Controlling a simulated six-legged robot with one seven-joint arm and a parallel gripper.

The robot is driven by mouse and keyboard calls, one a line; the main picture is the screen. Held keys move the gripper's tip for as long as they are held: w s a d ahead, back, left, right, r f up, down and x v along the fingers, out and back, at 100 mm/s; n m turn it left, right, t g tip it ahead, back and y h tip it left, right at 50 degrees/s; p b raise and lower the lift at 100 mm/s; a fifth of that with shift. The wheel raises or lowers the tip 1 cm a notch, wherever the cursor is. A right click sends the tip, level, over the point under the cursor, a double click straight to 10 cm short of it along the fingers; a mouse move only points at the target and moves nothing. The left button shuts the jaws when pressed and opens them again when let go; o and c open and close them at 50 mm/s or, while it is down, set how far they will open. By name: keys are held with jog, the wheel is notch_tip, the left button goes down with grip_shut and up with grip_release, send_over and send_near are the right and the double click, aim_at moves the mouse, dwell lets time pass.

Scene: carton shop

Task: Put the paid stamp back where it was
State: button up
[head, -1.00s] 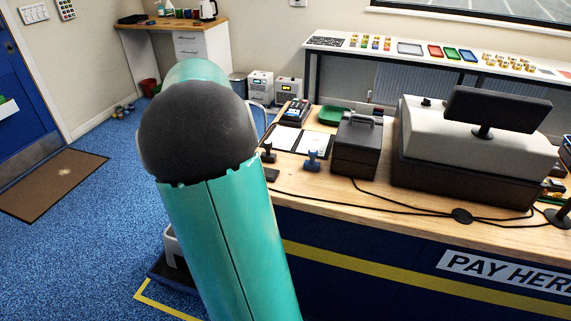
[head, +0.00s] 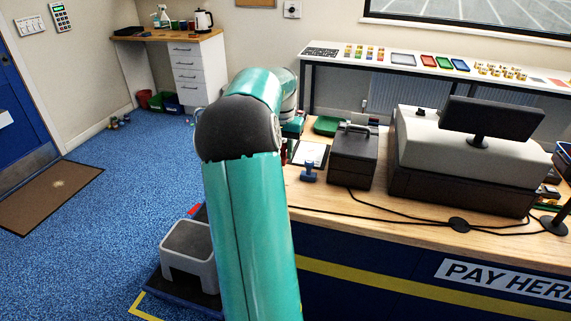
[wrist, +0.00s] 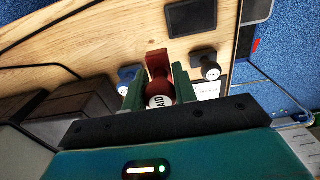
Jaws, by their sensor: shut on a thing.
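In the wrist view the red paid stamp (wrist: 156,62), with "PAID" on its round knob, sits between the two green fingers of my gripper (wrist: 158,88). My gripper is shut on it, with the knob towards the wrist camera. Behind it is the wooden counter (wrist: 100,40); I cannot tell whether the stamp's base touches the wood. A blue stamp (wrist: 128,74) stands to its left and a black stamp (wrist: 206,64) to its right. In the head view the blue stamp (head: 309,172) stands on the counter, and my arm hides my gripper.
A dark cash box (head: 354,158) stands right of the blue stamp, with the till (head: 450,150) beyond it. Black cables (head: 400,219) run across the counter's front. A dark pad (wrist: 190,16) lies near the stamps. A grey step stool (head: 188,248) stands on the floor at left.

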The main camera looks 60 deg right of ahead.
jog(key=d+f, duration=0.2)
jog(key=f, duration=0.1)
jog(key=d+f, duration=0.1)
jog(key=f, duration=0.1)
jog(key=shift+w+d, duration=0.4)
jog(key=shift+f, duration=1.45)
jog(key=shift+f, duration=0.2)
jog(key=o, duration=0.8)
notch_tip(320, 180, up, 12)
jog(key=shift+r, duration=0.2)
jog(key=shift+w, duration=0.15)
